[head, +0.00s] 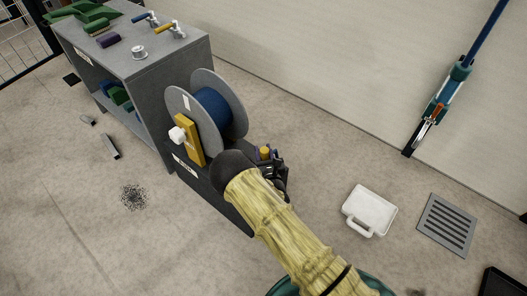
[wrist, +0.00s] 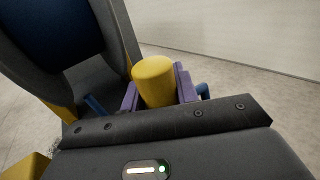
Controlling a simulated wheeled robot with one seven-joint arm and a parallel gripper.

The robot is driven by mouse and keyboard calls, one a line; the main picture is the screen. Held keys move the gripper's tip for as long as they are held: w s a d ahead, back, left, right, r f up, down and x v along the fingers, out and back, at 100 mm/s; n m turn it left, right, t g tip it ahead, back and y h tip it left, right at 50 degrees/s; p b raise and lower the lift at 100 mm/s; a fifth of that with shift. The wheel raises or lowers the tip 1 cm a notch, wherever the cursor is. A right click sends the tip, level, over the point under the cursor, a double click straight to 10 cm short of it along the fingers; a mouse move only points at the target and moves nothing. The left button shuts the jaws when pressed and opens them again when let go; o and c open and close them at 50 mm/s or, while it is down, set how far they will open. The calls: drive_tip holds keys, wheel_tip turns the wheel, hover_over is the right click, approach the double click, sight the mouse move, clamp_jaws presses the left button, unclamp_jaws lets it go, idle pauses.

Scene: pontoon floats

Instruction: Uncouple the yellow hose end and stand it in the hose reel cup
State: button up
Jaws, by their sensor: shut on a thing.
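The yellow hose end (head: 264,152) is a short cylinder beside the hose reel. In the wrist view the yellow hose end (wrist: 153,78) stands roughly upright between purple jaw pieces. My gripper (head: 268,160) is shut on it; the wrist view shows my gripper (wrist: 157,92) close around its sides. The hose reel (head: 205,108) has grey discs, a blue wound core and a yellow upright with a white knob. It stands on a dark base to the left of my gripper. The lower part of the hose end is hidden, and I cannot make out the cup or whether the hose end touches it.
A grey shelf unit (head: 165,62) with valves and green parts stands behind the reel. A white case (head: 369,210) and a floor grate (head: 447,224) lie to the right. Bare floor lies between.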

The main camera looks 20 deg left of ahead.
sight(263, 158)
drive_tip(key=shift+f+b, duration=0.55)
drive_tip(key=shift+f, duration=1.25)
drive_tip(key=o, duration=1.1)
drive_tip(key=p+v, duration=0.7)
drive_tip(key=v, duration=1)
drive_tip(key=shift+s+d+r, duration=0.1)
drive_tip(key=shift+s, duration=0.05)
